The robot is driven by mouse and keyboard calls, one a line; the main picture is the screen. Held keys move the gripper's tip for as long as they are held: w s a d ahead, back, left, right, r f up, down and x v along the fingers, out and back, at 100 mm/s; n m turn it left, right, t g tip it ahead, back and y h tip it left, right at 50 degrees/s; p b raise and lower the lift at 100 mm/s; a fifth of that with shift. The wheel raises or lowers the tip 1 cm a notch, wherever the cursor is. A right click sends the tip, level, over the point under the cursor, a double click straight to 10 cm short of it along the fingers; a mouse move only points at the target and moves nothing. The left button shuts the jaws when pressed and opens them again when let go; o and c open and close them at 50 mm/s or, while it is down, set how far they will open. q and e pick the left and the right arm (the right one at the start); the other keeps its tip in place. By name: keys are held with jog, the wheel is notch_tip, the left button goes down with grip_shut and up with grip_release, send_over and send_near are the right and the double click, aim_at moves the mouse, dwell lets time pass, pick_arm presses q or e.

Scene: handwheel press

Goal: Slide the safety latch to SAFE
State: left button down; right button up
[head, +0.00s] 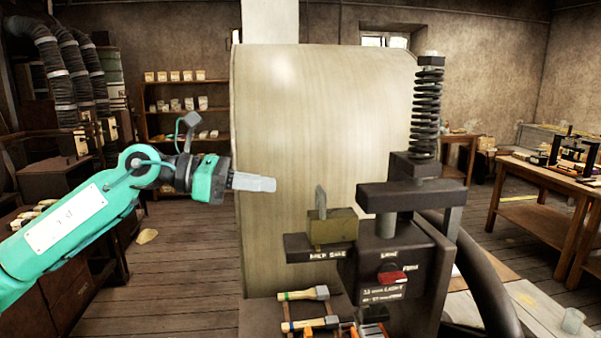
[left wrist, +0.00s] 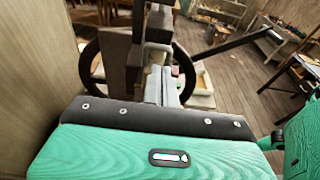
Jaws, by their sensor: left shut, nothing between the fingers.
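The safety latch (head: 332,230) is an olive-brass block with an upright grey tab. It sits on a dark rail (head: 300,249) on the left of the press, above white lettering that seems to include SAFE. My left gripper (head: 270,184) is shut and empty, pointing right. In the head view it is left of the latch tab and a little higher, apart from it. In the left wrist view the grey fingers (left wrist: 163,82) point at the dark press body (left wrist: 137,48); I cannot make out the latch there. My right gripper is not in view.
The dark press (head: 400,225) carries a coil spring (head: 428,108) and a red knob (head: 391,277). Its dark handwheel (left wrist: 92,70) shows in the left wrist view. Hammers (head: 305,293) lie below the rail.

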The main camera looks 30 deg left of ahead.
aim_at(318, 191)
pick_arm(q)
jog(key=p+x, duration=0.2)
jog(key=x, duration=0.1)
jog(key=p+x, duration=0.2)
jog(key=shift+w+d+r, duration=0.15)
jog(key=shift+w+d, duration=0.05)
jog(key=shift+d, duration=0.15)
jog(key=shift+w+d+f+p, duration=0.25)
jog(key=shift+w+d+p, duration=0.1)
jog(key=shift+d, duration=0.1)
jog(key=shift+w+d+f, duration=0.1)
jog(key=shift+d, duration=0.1)
